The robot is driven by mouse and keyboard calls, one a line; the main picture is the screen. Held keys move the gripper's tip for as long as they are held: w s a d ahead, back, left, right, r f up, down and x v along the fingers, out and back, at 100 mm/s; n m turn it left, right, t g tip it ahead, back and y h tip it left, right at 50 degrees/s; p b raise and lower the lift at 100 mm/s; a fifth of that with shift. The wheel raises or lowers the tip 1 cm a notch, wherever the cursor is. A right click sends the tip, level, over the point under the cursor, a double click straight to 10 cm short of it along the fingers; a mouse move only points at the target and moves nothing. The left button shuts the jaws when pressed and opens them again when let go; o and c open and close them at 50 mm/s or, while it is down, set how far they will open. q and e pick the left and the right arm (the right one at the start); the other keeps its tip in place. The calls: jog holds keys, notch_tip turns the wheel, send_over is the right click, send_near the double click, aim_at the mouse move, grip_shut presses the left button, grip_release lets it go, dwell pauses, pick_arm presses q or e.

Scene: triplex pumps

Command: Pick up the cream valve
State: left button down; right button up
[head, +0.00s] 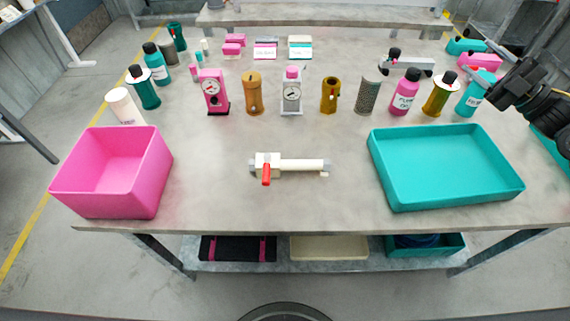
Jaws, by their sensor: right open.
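The cream valve (300,165) lies on its side near the middle of the grey table. It is a cream pipe with grey ends and a red handle (266,174) at its left part. My right gripper (493,94) is black and hangs over the right side of the table, behind the teal tray and well away from the valve. It is open, and I see nothing held in it. My left gripper is not in view.
A pink bin (140,170) stands left of the valve and an empty teal tray (448,198) right of it. A row of bottles, gauges and cylinders stands behind, including a pink gauge (213,90). The table around the valve is clear.

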jog(key=w+a+f+m+g+y, duration=0.15)
jog(key=a+g, duration=0.35)
jog(key=a, duration=0.9)
jog(key=m+g+h, duration=0.2)
jog(key=g+h, duration=0.5)
jog(key=g, duration=0.2)
send_over(304, 162)
jog(key=w+d, duration=0.2)
notch_tip(304, 162, down, 6)
notch_tip(304, 162, down, 4)
jog(key=s+d+m+h, duration=0.2)
jog(key=d+h, duration=0.1)
jog(key=h, duration=0.3)
jog(key=x, duration=1.1)
jog(key=shift+w+a+f, duration=0.25)
jog(key=shift+a, duration=0.05)
grip_shut()
